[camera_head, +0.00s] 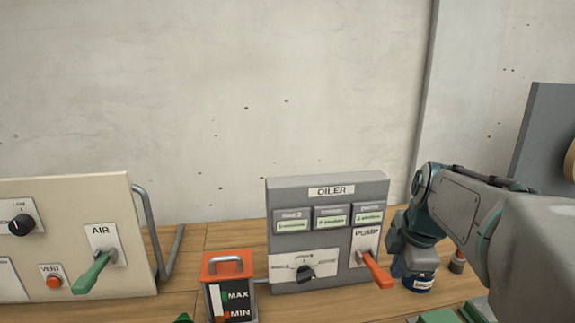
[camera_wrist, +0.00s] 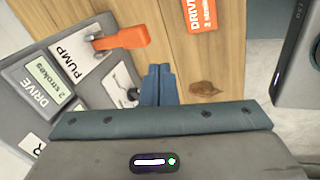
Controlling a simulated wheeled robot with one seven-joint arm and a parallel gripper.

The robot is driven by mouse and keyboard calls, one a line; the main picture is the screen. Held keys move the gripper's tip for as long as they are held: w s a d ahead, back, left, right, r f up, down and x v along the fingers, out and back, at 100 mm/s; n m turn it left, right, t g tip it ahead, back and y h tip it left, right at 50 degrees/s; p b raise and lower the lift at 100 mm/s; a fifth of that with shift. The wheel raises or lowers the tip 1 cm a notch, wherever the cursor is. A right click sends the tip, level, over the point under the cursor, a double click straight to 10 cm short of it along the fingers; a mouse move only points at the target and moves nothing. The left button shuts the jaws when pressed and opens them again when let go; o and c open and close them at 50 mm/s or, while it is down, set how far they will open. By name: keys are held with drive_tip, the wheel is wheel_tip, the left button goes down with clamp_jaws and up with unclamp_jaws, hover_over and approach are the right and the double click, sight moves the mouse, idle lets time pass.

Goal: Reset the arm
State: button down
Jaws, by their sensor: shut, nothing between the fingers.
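The grey OILER panel (camera_head: 283,200) stands in the middle of the bench. Its orange PUMP lever (camera_head: 376,271) points down and outward. The lever also shows in the wrist view (camera_wrist: 126,38), up and left of my fingertips and apart from them. My gripper's fingers are not clear in the head view.
A beige panel (camera_head: 150,262) with a green AIR lever (camera_head: 95,272) stands at left. An orange-topped MAX/MIN box (camera_head: 228,262) stands left of the OILER.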

drive_tip(key=s+a+f+m, duration=0.3)
drive_tip(key=s+m, duration=0.3)
drive_tip(key=m, duration=0.2)
drive_tip(key=s+a+f+m+p, duration=0.1)
drive_tip(key=s+a+f+m, duration=0.2)
drive_tip(key=m, duration=0.6)
drive_tip(key=shift+s+a+f+g, duration=0.4)
drive_tip(key=shift+s+a, duration=0.9)
drive_tip(key=shift+s, duration=0.4)
drive_tip(key=shift+d, duration=0.1)
